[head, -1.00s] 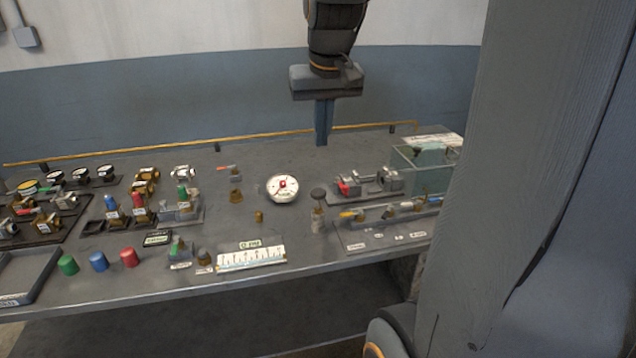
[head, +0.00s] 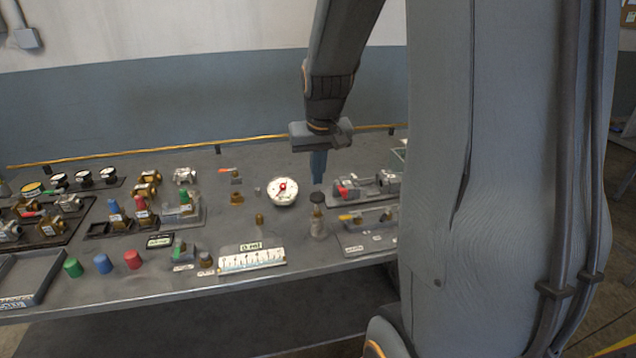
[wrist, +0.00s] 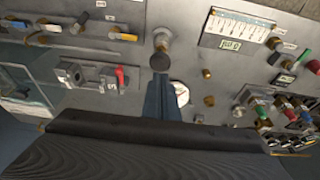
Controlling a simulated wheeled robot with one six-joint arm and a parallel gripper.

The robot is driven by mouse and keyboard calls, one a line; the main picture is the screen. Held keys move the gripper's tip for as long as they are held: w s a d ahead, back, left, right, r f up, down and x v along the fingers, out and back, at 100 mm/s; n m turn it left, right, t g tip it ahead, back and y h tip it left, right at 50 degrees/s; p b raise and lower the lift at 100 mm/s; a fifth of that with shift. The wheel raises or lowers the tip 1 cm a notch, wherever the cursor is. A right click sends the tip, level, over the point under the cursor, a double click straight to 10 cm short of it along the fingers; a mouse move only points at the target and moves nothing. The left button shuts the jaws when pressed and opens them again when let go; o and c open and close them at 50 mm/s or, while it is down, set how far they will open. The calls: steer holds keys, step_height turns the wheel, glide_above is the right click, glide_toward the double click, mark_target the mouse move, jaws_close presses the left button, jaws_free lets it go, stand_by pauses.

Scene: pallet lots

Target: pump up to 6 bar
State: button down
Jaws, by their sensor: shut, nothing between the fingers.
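The round gauge (head: 283,191) with a white face and red centre stands on the bench. Its scale is too small to read. To its right stands a small upright pump (head: 318,223) with a dark round knob (head: 317,197) on top. My gripper (head: 319,181) is shut and empty, pointing down, just above and behind the knob in the head view. In the wrist view the closed fingers (wrist: 160,90) end close to the knob (wrist: 159,62), apparently not holding it. They partly cover the gauge (wrist: 181,94).
A plate with a red-handled valve (head: 347,191) and a board with a yellow lever (head: 351,217) lie right of the pump. A white scale card (head: 252,260) lies in front. Valves and coloured caps (head: 103,263) crowd the left. A yellow rail (head: 180,148) runs along the back edge.

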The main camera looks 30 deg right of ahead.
mark_target(317, 197)
steer(key=shift+s+f+p, duration=0.1)
steer(key=shift+f+p, duration=0.3)
steer(key=shift+f, duration=1.35)
step_height(317, 197, down, 4)
steer(key=shift+r+b, duration=0.15)
steer(key=shift+b, duration=0.75)
steer(key=shift+s, duration=0.1)
steer(key=shift+r, duration=0.1)
steer(key=shift+r+p, duration=0.3)
steer(key=shift+p, duration=0.15)
step_height(317, 197, up, 4)
steer(key=p, duration=0.2)
steer(key=shift+r+p, duration=0.25)
steer(key=shift+p, duration=0.15)
steer(key=b+v, duration=0.2)
steer(key=v, duration=0.7)
